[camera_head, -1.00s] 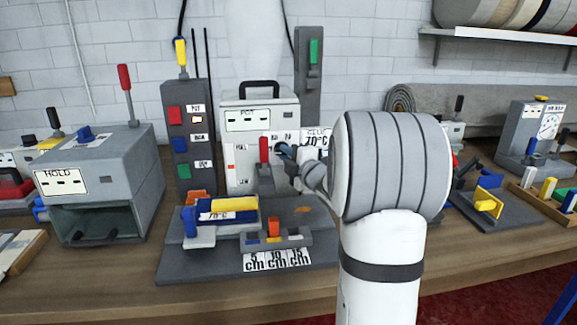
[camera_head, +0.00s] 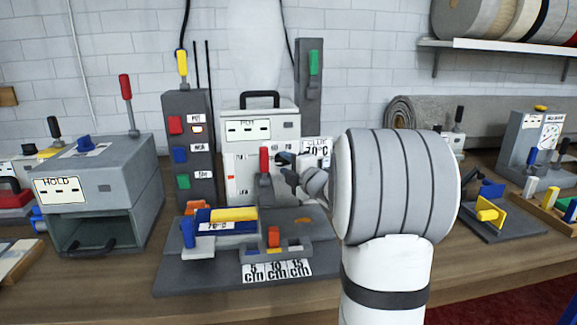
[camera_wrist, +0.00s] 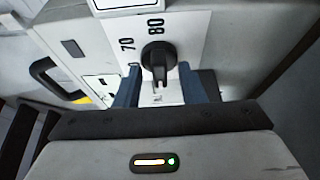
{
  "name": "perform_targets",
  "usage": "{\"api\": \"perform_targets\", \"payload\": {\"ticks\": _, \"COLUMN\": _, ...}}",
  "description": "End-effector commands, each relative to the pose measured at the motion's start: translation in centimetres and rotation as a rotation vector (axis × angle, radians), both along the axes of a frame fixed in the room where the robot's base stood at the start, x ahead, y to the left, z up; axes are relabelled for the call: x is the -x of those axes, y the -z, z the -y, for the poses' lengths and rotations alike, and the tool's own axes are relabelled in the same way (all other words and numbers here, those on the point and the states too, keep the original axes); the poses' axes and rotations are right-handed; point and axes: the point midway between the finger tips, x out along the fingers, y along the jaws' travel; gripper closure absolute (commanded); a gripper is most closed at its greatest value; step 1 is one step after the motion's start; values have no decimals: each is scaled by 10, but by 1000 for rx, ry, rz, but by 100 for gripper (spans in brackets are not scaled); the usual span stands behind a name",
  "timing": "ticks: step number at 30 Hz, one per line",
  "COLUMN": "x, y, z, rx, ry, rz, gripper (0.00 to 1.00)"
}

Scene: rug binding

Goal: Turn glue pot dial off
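The glue pot (camera_head: 234,160) is a pale grey box with a black handle and a POT label. Its black dial (camera_wrist: 159,60) shows in the wrist view on a white scale, with 80 above it and 70 to its upper left. The dial's narrow grip points down in that view. My gripper (camera_wrist: 161,84) is open, with one blue-grey finger on each side of the dial and gaps visible between them. In the head view my gripper (camera_head: 287,166) is at the pot's front right, and the dial is hidden.
A red-handled lever (camera_head: 264,161) stands just left of my gripper. In front lies a grey base (camera_head: 190,280) with blue and yellow parts. A switch column (camera_head: 188,105) stands left of the pot, and a tall post with a green switch (camera_head: 314,62) stands behind.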

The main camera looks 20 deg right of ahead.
Motion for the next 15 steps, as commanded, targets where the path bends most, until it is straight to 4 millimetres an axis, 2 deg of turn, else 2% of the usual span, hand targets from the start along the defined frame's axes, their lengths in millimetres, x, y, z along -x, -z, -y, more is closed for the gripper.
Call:
{"api": "perform_targets", "payload": {"ticks": 5, "x": 16, "y": 0, "z": 3, "rx": 1, "ry": 2, "rz": -1, "gripper": 64}}
{"api": "perform_targets", "payload": {"ticks": 12, "x": 58, "y": -1, "z": 7, "rx": 0, "ry": 3, "rz": 1, "gripper": 64}}
{"api": "perform_targets", "payload": {"ticks": 15, "x": 70, "y": 0, "z": 9, "rx": 1, "ry": 2, "rz": -1, "gripper": 64}}
